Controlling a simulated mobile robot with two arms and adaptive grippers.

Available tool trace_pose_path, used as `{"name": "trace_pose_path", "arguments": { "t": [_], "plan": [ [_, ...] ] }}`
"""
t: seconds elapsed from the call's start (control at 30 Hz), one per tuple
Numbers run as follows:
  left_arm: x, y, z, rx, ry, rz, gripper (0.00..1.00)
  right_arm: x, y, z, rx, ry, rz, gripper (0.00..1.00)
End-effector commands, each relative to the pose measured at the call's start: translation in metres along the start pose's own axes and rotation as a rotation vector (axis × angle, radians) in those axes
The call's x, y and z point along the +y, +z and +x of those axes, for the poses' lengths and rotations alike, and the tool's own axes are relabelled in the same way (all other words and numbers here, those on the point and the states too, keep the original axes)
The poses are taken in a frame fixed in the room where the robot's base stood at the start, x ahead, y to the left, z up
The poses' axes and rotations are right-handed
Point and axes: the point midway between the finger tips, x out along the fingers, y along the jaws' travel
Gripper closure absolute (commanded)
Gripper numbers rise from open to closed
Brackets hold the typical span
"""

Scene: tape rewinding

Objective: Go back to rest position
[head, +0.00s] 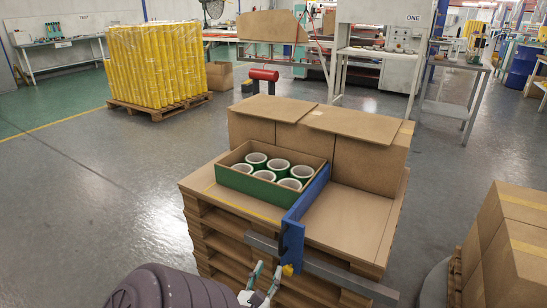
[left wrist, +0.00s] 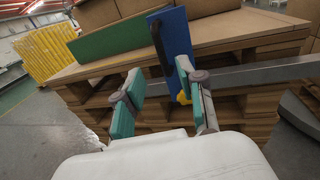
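My left gripper (head: 266,272) is low in the head view, in front of the pallet stack. In the left wrist view its two teal-padded fingers (left wrist: 160,88) stand apart with nothing held between them. A blue panel (head: 307,207) with a metal crossbar (head: 340,276) and a small yellow part stands just beyond the fingers; whether they touch it I cannot tell. An open cardboard box (head: 235,181) holds several green tape rolls (head: 268,175) with white cores, left of the panel. My right gripper is not in view.
The box and panel are on a pallet stack (head: 225,240) with closed cartons (head: 375,160) behind. More cartons (head: 515,235) stand at the right. A yellow wrapped pallet load (head: 155,65) stands back left. Open grey floor (head: 120,190) lies to the left.

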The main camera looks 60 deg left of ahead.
Motion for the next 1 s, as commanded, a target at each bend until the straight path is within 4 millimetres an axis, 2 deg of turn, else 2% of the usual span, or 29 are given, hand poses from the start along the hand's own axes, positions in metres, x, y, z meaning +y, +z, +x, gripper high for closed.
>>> {"name": "trace_pose_path", "arguments": {
  "t": [0.2,0.77,0.87,0.97,1.0],
  "plan": [
    [0.0,0.001,-0.011,-0.001,0.0,0.0,0.61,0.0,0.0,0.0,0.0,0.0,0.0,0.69],
    [0.0,-0.001,-0.011,0.002,0.001,-0.004,0.61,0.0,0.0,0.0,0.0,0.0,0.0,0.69],
    [0.0,-0.017,-0.011,0.046,0.02,-0.077,0.61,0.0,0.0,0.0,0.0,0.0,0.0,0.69],
    [-0.001,-0.061,-0.014,0.161,0.08,-0.279,0.61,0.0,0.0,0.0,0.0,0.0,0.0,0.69],
    [-0.004,-0.086,-0.017,0.224,0.12,-0.393,0.61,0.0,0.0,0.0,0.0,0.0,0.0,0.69]
  ]
}}
